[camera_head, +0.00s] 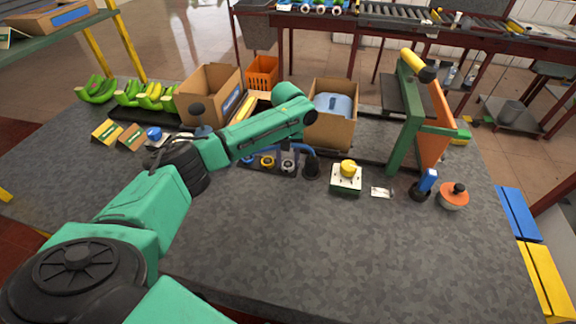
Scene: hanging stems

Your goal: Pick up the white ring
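A dark tray (267,171) near the middle of the table holds small rings in a row. A blue ring (248,159) and a yellow ring (267,162) lie to the left. The white ring (288,166) appears to be at the right end of the row, small and partly covered. My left arm reaches across from the lower left, with its wrist above the tray. My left gripper (289,153) points down at the right end of the tray, mostly hidden behind the forearm. Its fingers are too small and covered to read. My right gripper is not in view.
Cardboard boxes (333,125) stand behind. The table's front (350,260) is clear.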

